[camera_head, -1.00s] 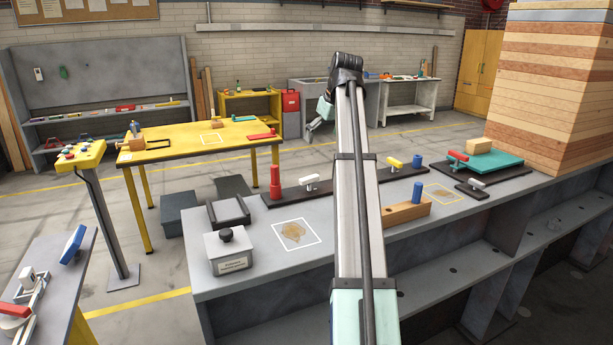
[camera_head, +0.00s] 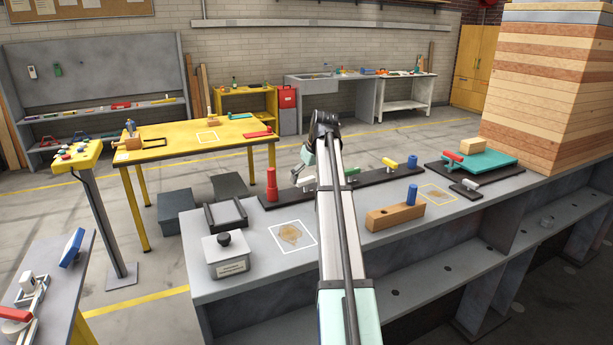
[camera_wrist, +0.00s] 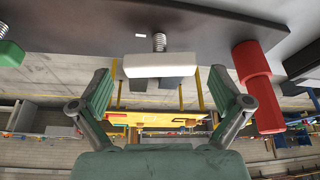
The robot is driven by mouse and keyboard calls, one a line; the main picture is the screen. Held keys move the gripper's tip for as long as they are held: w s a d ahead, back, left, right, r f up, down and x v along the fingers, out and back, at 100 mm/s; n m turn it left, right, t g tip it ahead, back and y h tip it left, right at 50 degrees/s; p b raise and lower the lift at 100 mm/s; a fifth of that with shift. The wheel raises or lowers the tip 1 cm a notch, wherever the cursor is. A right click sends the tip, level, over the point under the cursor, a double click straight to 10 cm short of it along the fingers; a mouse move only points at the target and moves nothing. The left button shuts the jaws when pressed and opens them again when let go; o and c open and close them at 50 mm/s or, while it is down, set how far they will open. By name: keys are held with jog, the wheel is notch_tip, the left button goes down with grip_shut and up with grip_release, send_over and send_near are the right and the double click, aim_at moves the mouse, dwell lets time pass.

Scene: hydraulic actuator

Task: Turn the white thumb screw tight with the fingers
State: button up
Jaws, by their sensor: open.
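The white thumb screw (camera_wrist: 160,65) is a pale bar-shaped head on a threaded metal shaft in the dark rail (camera_wrist: 200,20). In the wrist view it sits between and slightly beyond my spread fingertips, with clear gaps on both sides. My gripper (camera_wrist: 161,88) is open and empty. In the head view the white thumb screw (camera_head: 307,181) stands on the dark rail (camera_head: 375,177), right of the red post (camera_head: 271,184). My gripper (camera_head: 301,169) is close by there, partly hidden by my arm. Whether the screw is fully seated cannot be told.
The red post (camera_wrist: 256,85) stands close to my right finger in the wrist view; a green screw head (camera_wrist: 10,53) is farther left. A wooden block (camera_head: 395,217) lies in front of the rail.

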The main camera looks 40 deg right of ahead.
jog(key=shift+w+f, duration=0.1)
jog(key=shift+f, duration=0.1)
jog(key=c, duration=1.1)
jog(key=shift+m+h+p, duration=0.3)
jog(key=shift+m+h, duration=0.2)
jog(key=shift+m, duration=0.6)
jog(key=o, duration=1.1)
jog(key=v, duration=1.2)
